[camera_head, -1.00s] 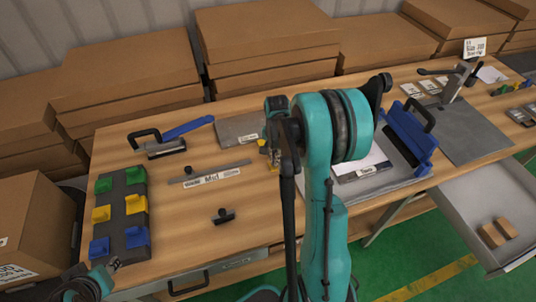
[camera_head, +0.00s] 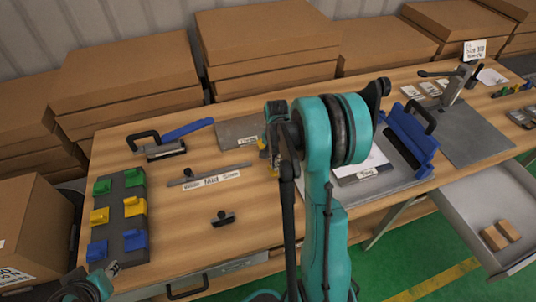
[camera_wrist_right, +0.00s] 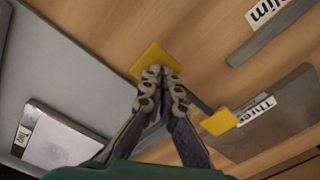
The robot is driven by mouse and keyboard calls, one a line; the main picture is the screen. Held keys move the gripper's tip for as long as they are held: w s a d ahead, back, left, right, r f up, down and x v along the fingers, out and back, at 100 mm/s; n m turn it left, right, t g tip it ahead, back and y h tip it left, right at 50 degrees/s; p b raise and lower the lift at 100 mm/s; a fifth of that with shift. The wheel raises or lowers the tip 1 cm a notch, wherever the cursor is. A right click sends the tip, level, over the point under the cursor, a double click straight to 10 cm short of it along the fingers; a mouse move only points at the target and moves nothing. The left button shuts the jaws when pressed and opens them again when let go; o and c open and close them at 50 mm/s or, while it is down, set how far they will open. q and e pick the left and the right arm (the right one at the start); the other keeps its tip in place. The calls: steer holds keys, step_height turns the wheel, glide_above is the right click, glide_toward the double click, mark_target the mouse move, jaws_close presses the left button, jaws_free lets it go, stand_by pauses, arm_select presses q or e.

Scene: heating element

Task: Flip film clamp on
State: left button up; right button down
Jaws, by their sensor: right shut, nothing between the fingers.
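Two small yellow tabs show in the right wrist view, one at the fingertips (camera_wrist_right: 155,60) and one by a grey plate (camera_wrist_right: 220,122); I cannot tell which is the film clamp. My right gripper (camera_wrist_right: 162,76) is shut and empty, with its tips over the edge of the first tab; I cannot tell whether they touch. In the head view the right gripper (camera_head: 267,150) is low over the table, partly hidden by my own arm, with a bit of yellow beside it. My left gripper (camera_head: 110,270) shows only in part at the lower left, its fingers unclear.
A block with green, yellow and blue pieces (camera_head: 133,233) stands at the left. A blue-handled roller (camera_head: 165,150), a labelled strip (camera_head: 205,178) and a black-handled tool (camera_head: 223,219) lie on the table. A blue frame with black handle (camera_head: 411,135) stands right of my arm. Boxes line the back.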

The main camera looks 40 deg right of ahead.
steer(key=shift+f+b, duration=0.5)
steer(key=shift+f, duration=0.25)
steer(key=shift+r, duration=0.1)
steer(key=shift+r+p, duration=2.5)
steer(key=shift+r, duration=1)
steer(key=shift+a+r, duration=0.1)
steer(key=shift+a, duration=0.05)
steer(key=s+a+r+n+t+b, duration=0.1)
steer(key=s+a+r+n+t, duration=0.2)
steer(key=a, duration=0.7)
steer(key=s+a+r+n+t+b, duration=0.1)
steer(key=s+a+r+n+t, duration=0.3)
steer(key=s+a+r+n, duration=0.3)
steer(key=s+a+n, duration=0.1)
steer(key=a+n, duration=0.3)
steer(key=n, duration=0.1)
steer(key=shift+s+r+n, duration=0.15)
steer(key=shift+r+n, duration=0.15)
steer(key=shift+r, duration=0.1)
